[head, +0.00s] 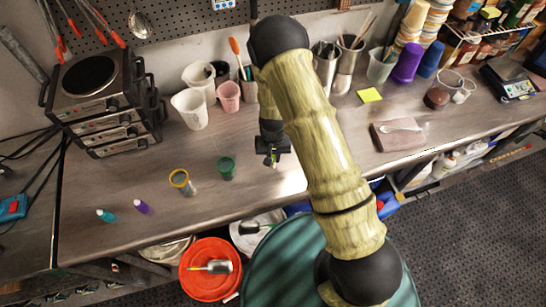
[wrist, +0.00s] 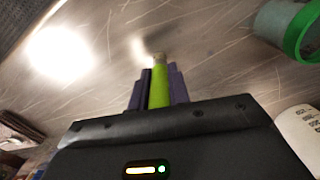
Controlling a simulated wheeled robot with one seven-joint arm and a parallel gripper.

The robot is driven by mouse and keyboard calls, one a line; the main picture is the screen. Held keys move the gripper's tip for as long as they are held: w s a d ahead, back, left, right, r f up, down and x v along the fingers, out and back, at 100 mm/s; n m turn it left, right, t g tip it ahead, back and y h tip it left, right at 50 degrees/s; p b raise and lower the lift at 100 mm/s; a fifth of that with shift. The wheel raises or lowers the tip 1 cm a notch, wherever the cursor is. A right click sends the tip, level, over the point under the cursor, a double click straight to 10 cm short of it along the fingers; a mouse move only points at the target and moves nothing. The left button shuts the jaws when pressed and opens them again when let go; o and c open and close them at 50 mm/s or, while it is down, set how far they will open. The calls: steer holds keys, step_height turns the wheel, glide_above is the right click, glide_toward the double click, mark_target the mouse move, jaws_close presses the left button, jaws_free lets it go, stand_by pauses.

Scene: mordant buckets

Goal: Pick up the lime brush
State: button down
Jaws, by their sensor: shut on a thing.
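The lime brush (wrist: 160,82) sits between the fingers of my gripper (wrist: 159,92) in the wrist view. Its lime handle lies lengthwise between the dark purple fingers, which touch it from both sides. A short pale tip shows past them. In the head view my gripper (head: 272,157) hangs over the middle of the workbench (head: 235,200), pointing down. The brush is too small and hidden there to make out clearly. How high it is above the bench I cannot tell.
A green-rimmed jar (head: 226,168) stands left of my gripper, with a yellow-rimmed jar (head: 181,182) further left. White beakers (head: 190,108) and a pink cup (head: 229,97) stand behind.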

step_height(320, 180, up, 10)
steer(key=b, duration=0.2)
steer(key=shift+f+b, duration=0.15)
steer(key=shift+b, duration=0.25)
stand_by(0.4)
